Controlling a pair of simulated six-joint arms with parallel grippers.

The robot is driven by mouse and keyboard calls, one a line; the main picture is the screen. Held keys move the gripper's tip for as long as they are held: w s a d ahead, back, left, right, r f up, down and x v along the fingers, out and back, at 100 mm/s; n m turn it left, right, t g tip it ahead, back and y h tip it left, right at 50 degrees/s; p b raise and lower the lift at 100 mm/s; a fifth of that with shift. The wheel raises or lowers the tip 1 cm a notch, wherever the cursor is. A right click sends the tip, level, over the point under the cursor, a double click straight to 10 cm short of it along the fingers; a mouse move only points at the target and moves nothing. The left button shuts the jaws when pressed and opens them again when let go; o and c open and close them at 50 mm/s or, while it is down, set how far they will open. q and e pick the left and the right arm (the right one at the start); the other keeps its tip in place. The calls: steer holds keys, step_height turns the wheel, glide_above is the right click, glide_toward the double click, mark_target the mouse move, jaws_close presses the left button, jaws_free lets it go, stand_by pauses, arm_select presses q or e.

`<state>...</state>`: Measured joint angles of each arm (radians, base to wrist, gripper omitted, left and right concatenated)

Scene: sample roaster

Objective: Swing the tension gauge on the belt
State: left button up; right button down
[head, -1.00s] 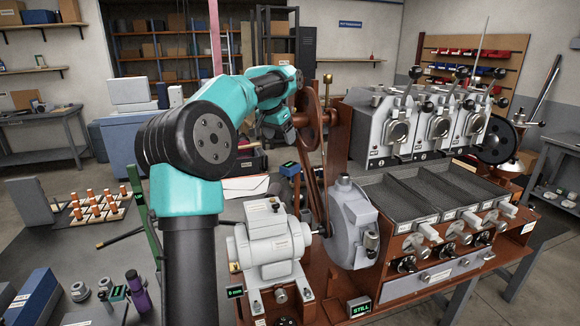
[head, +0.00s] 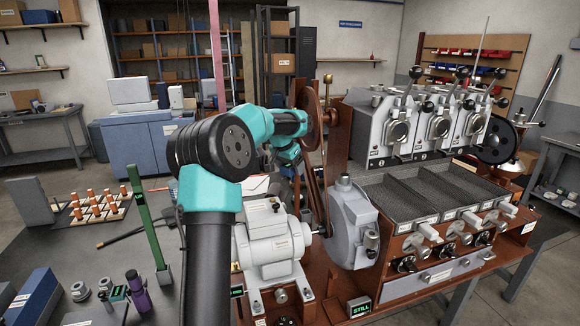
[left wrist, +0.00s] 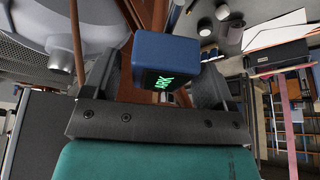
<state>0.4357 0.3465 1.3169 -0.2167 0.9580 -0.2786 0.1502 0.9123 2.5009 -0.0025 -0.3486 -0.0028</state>
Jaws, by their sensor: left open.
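A blue block with a green lit display reading "ARK" (left wrist: 165,48), which looks like the tension gauge, is in the left wrist view. It sits between the fingers of my left gripper (left wrist: 158,78), which is open around it; contact cannot be told. In the head view my left gripper (head: 289,160) is beside the brown belt (head: 314,180), at the left of it, and largely covers the gauge. The belt runs down from the large brown pulley (head: 308,112). My right gripper is not in view.
The grey motor (head: 268,243) and the rounded grey housing (head: 350,225) stand close below the gripper. A small display reads "STILL" (head: 360,307). A green post (head: 147,232) and the roaster trays (head: 400,205) flank the area.

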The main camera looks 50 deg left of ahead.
arm_select(q)
steer(key=c, duration=1.3)
